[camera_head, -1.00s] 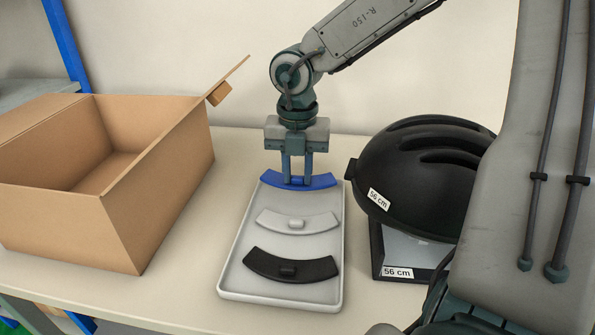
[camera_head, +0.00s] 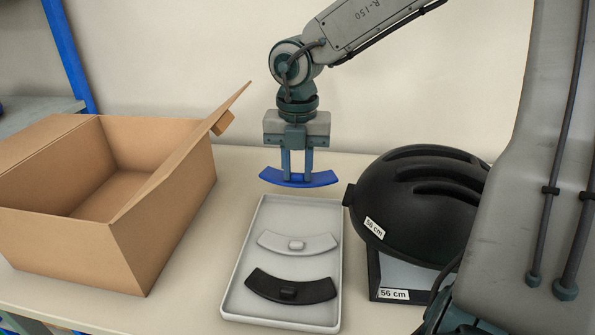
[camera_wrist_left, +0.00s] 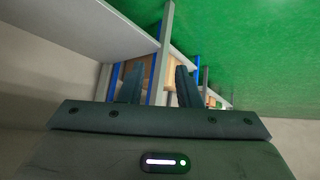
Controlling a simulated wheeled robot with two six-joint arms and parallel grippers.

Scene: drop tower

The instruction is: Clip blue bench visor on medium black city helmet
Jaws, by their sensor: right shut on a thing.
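The blue visor (camera_head: 322,179) is in my right gripper (camera_head: 298,177), which is shut on its middle and holds it above the far end of the tray. The black helmet (camera_head: 425,190), labelled 56 cm, sits to the right on a stand (camera_head: 393,295), also labelled 56 cm. My arm hides the helmet's right side. No visor shows on the visible part of the helmet. My left gripper (camera_wrist_left: 160,85) shows only in the left wrist view, with its fingers apart and nothing between them.
The tray (camera_head: 237,290) holds a white visor (camera_head: 270,241) and a black visor (camera_head: 262,285). An open cardboard box (camera_head: 170,220) stands at the left, one flap sticking up toward the right arm. Bare table (camera_head: 225,210) lies between box and tray. A green floor (camera_wrist_left: 260,50) shows in the left wrist view.

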